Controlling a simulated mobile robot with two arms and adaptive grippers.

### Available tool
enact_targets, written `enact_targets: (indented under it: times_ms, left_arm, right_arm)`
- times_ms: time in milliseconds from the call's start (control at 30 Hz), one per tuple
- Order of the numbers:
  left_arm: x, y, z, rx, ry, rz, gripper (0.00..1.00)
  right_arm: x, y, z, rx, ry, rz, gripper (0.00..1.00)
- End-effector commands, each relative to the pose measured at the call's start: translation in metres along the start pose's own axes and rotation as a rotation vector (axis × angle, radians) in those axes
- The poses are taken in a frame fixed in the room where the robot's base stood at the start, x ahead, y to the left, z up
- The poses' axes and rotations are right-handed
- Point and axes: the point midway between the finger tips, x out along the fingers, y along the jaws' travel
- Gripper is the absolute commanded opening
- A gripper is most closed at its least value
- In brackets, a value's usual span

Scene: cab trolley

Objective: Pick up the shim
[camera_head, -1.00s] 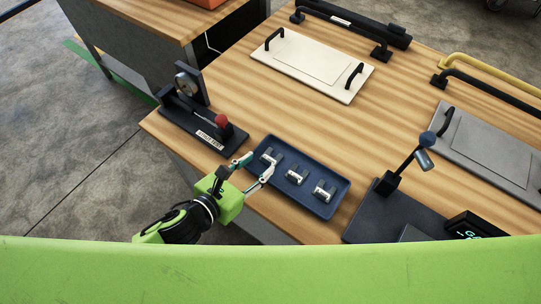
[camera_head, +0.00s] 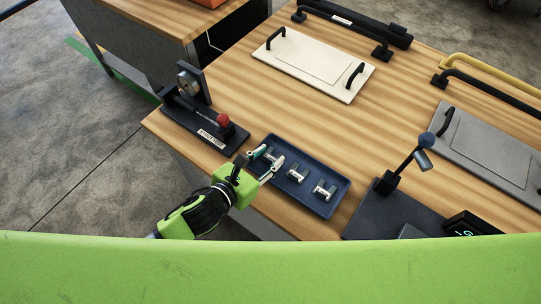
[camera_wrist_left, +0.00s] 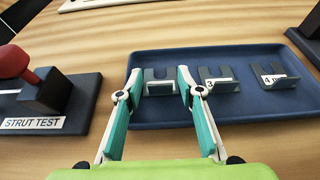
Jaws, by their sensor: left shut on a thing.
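Several small grey U-shaped shims lie in a blue tray (camera_head: 325,173); the tray also shows in the left wrist view (camera_wrist_left: 255,106). My left gripper (camera_head: 267,161) is over the tray's left end, shut on the leftmost shim (camera_wrist_left: 159,88), with one finger at each side of it. That shim still sits low at the tray, and its label is hidden. The middle shim (camera_head: 296,173) is marked 3 in the left wrist view, and the right shim (camera_head: 324,190) is marked 4. My right gripper is not in view.
A strut test stand (camera_head: 205,125) with a red knob is close left of the tray. A dark stand (camera_head: 393,213) with a blue-knobbed lever is at its right. A cream panel (camera_head: 312,65) with black handles lies behind; bare wood separates it from the tray.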

Motion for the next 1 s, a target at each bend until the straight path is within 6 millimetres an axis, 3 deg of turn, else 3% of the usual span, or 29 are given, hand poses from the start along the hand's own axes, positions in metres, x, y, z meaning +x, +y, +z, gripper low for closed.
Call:
enact_targets:
  times_ms: [267,433,733,1000]
  left_arm:
    - [-0.003,0.001,0.009,0.002,-0.003,0.000,0.11]
    - [-0.013,0.001,0.033,0.007,-0.006,0.000,0.11]
    - [-0.081,0.009,0.065,0.006,-0.001,0.000,0.11]
    - [-0.136,0.017,0.063,0.004,0.004,0.000,0.11]
  right_arm:
    - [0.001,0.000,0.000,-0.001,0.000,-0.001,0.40]
    - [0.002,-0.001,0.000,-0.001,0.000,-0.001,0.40]
    - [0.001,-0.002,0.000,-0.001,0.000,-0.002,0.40]
    - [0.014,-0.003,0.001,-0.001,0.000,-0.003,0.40]
